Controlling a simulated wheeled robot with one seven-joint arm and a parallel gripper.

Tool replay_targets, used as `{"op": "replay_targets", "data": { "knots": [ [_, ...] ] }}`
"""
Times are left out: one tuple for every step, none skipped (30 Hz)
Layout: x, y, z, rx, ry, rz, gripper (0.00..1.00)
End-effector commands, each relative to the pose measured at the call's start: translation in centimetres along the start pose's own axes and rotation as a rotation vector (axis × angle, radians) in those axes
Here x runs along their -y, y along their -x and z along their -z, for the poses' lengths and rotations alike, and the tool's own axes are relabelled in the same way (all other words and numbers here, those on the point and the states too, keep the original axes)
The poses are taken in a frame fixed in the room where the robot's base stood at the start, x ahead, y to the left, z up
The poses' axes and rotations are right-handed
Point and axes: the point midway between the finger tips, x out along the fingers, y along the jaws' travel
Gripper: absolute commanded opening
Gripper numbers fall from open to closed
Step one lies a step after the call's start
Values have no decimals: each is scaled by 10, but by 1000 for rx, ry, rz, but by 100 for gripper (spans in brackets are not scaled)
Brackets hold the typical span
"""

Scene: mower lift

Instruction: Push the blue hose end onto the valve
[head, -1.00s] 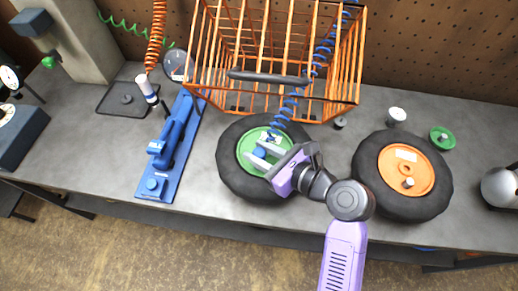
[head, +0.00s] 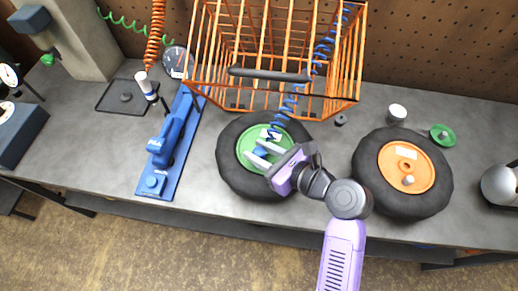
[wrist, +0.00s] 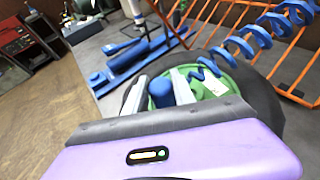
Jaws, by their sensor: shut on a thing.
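The blue coiled hose (head: 288,101) hangs down through the orange wire basket to the left wheel (head: 230,175), which has a green hub (head: 247,139). My gripper (head: 261,149) is over this hub, its two grey fingers pointing left. In the wrist view, the blue hose end (wrist: 161,92) is a short thick cylinder between the fingers (wrist: 160,90), and my gripper is shut on it. The coil (wrist: 240,45) trails off to the upper right. I cannot make out the valve on the green hub, nor whether the hose end touches it.
The orange basket (head: 352,75) stands just behind the wheel. A blue bead tool (head: 168,145) lies to the left. A second wheel with an orange hub (head: 420,165) lies to the right. A white cup (head: 397,112) and green disc (head: 442,135) are behind it.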

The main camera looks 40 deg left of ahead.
Motion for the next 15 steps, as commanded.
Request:
{"op": "replay_targets", "data": {
  "knots": [
    [0,0,1,1,0,0,0],
    [0,-1,1,1,0,0,0],
    [0,-1,2,1,0,0,0],
    [0,-1,2,1,0,0,0],
    [0,-1,3,1,0,0,0],
    [0,-2,3,1,0,0,0],
    [0,-2,4,1,0,0,0],
    [0,-2,4,1,0,0,0],
    [0,-2,4,1,0,0,38],
    [0,-2,4,1,0,0,40],
    [0,-2,4,1,0,0,40],
    [0,-2,4,1,0,0,40],
    [0,-2,4,1,0,0,40],
    [0,-2,4,1,0,0,40],
    [0,-2,4,1,0,0,40]
  ]
}}
